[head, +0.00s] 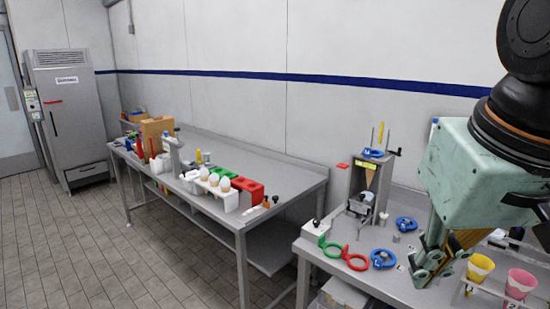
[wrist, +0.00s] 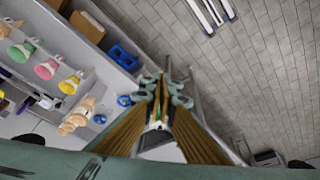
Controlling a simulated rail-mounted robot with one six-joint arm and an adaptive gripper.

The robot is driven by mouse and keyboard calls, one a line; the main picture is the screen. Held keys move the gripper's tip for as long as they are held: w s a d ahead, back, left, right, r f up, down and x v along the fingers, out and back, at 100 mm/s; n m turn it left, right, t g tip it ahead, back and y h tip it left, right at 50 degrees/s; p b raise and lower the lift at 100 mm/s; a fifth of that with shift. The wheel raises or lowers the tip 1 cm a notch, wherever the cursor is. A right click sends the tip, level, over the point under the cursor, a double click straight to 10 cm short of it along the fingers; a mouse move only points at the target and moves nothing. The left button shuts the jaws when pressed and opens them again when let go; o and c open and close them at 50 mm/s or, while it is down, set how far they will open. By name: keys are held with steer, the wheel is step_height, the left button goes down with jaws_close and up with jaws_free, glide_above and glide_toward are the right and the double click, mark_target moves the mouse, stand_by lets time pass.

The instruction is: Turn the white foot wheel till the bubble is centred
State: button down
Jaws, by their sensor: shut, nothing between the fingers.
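My gripper (head: 428,268) hangs over the right-hand steel table in the head view. It is shut and empty, and its closed fingertips (wrist: 160,92) also show in the wrist view. A grey upright stand (head: 357,181) with a brown cone in it and a blue ring on top stands left of my gripper, apart from it. I cannot pick out the white foot wheel or the bubble for certain in either view; details around the stand's base are too small to read.
Green (head: 329,246) and red (head: 355,260) rings and a blue ring (head: 383,259) lie near the table's front edge. Yellow (head: 480,267) and pink (head: 520,283) cups stand right of my gripper. A longer table (head: 225,213) with egg-shaped items stands left, across a gap.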

steer(key=w+d+r+p, duration=0.2)
steer(key=w, duration=0.7)
steer(key=w+d+r+p, duration=0.1)
steer(key=w+r, duration=0.1)
steer(key=w, duration=0.7)
steer(key=m+g+p, duration=0.1)
steer(key=m+p, duration=0.1)
steer(key=p, duration=0.9)
glide_above(383, 217)
steer(key=s+d, duration=0.2)
steer(key=s+x, duration=0.3)
steer(key=x, duration=1.1)
steer(key=s+f+x, duration=0.1)
steer(key=s+x, duration=0.2)
steer(key=x, duration=1.1)
steer(key=shift+s+a+f+h, duration=0.2)
steer(key=shift+s+f+h, duration=0.1)
steer(key=shift+s, duration=0.3)
steer(key=shift+f, duration=0.15)
steer(key=shift+f+b, duration=1.4)
steer(key=shift+f, duration=1.9)
